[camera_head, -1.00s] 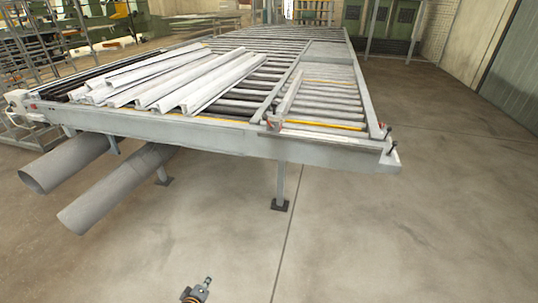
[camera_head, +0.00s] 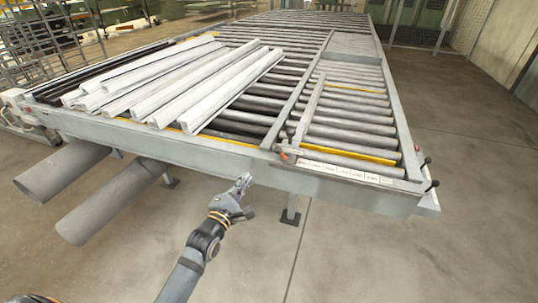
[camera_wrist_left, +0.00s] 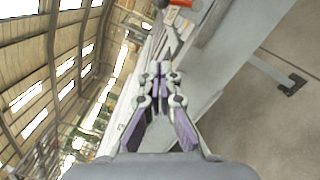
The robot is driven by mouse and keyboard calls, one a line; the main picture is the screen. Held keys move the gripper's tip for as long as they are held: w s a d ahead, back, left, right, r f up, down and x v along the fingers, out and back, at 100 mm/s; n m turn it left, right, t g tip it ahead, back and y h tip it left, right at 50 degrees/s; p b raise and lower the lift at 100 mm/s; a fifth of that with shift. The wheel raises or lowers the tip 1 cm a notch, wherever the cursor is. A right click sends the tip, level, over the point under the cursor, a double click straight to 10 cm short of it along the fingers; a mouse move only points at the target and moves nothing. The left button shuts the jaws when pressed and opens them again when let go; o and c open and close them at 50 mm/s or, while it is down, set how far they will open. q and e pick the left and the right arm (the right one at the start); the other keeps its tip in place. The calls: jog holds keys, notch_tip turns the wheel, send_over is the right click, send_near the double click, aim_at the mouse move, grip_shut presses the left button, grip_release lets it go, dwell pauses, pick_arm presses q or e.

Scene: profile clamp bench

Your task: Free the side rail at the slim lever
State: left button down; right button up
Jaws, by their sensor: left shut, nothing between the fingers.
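The side rail seems to be the narrow grey bar (camera_head: 308,105) lying lengthwise over the rollers. A red and grey clamp piece (camera_head: 287,152) sits at its near end, on the bench's front edge. Small red and black levers (camera_head: 428,186) stand at the front right corner; which lever is the slim one I cannot tell. My left gripper (camera_head: 243,181) is shut and empty, in front of the bench's front beam, to the left of the clamp piece and apart from it. In the left wrist view its fingertips (camera_wrist_left: 161,67) meet, and an orange-red part (camera_wrist_left: 181,3) shows at the top edge.
The roller bench (camera_head: 170,147) carries several white profiles (camera_head: 195,85) on its left half. Two large grey tubes (camera_head: 115,200) stick out below its left side. A bench leg (camera_head: 291,208) stands below the front beam. The floor in front and to the right is clear.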

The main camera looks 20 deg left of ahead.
aim_at(283, 155)
pick_arm(q)
jog(key=w+d+r, duration=0.1)
jog(key=w+d, duration=0.3)
jog(key=w, duration=0.7)
jog(key=shift+d+r, duration=0.15)
jog(key=shift+r, duration=0.25)
pick_arm(e)
jog(key=shift+w+d+f, duration=0.1)
jog(key=shift+w+f, duration=0.1)
jog(key=shift+w, duration=0.7)
pick_arm(q)
jog(key=shift+w+f, duration=0.1)
jog(key=shift+w+b, duration=0.1)
jog(key=shift+b, duration=0.2)
pick_arm(e)
jog(key=shift+s, duration=0.1)
